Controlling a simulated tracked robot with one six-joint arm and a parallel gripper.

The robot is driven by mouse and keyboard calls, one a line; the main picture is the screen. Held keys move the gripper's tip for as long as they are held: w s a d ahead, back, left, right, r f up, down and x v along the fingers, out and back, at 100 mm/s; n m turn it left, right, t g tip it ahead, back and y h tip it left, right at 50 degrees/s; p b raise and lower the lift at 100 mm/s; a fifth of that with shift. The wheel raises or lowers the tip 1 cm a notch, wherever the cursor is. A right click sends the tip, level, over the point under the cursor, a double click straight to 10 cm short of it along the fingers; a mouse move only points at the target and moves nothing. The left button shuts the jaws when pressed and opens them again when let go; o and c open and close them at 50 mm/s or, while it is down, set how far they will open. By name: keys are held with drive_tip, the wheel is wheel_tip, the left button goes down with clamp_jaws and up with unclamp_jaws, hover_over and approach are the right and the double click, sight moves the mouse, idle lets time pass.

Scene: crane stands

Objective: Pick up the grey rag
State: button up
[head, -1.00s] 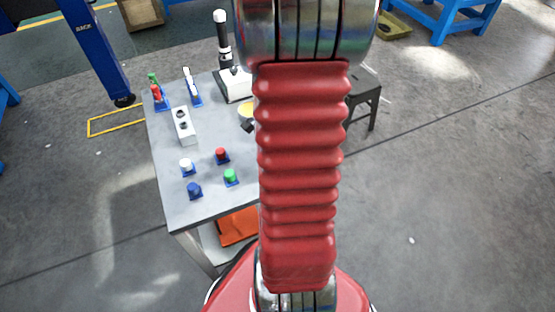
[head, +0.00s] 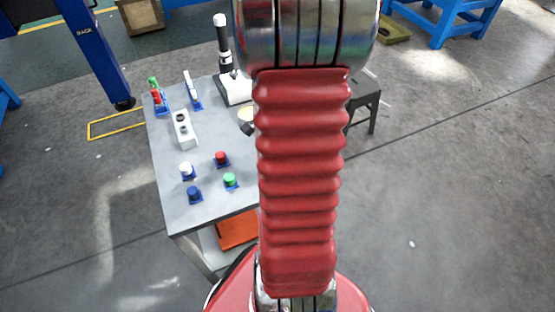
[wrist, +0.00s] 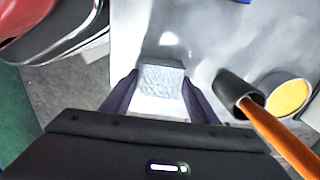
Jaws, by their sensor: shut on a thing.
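The grey rag (wrist: 161,80) shows in the wrist view as a pale, crinkled patch between the two dark fingers of my gripper (wrist: 160,92). The fingers are shut on it, one on its left side and one on its right. A darker grey strip lies just beyond its top edge. The pale tabletop (wrist: 207,38) shows around it; I cannot tell whether the rag still touches it. In the head view my red arm hides the gripper and the rag.
Right of the gripper are a black-ended tool with an orange handle (wrist: 275,135) and a yellow-topped round tin (wrist: 287,97). The table (head: 185,212) also carries several coloured pegs, a white block (head: 184,131) and a microscope-like device (head: 224,50). A dark stool (head: 364,100) stands behind my arm.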

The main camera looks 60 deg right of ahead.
wheel_tip(320, 180, up, 10)
idle(0.5)
drive_tip(key=shift+f, duration=0.15)
drive_tip(key=o, duration=0.5)
drive_tip(key=c, duration=0.4)
drive_tip(key=w+a+n, duration=0.4)
drive_tip(key=w+n, duration=0.2)
drive_tip(key=w, duration=0.3)
drive_tip(key=w+a+n, duration=0.4)
drive_tip(key=w+n, duration=0.3)
drive_tip(key=w, duration=0.2)
drive_tip(key=w+a+f+n, duration=0.3)
drive_tip(key=w+a+n, duration=0.8)
drive_tip(key=a, duration=0.4)
drive_tip(key=shift+w+a, duration=0.25)
drive_tip(key=shift+w, duration=0.3)
drive_tip(key=shift+s, duration=0.1)
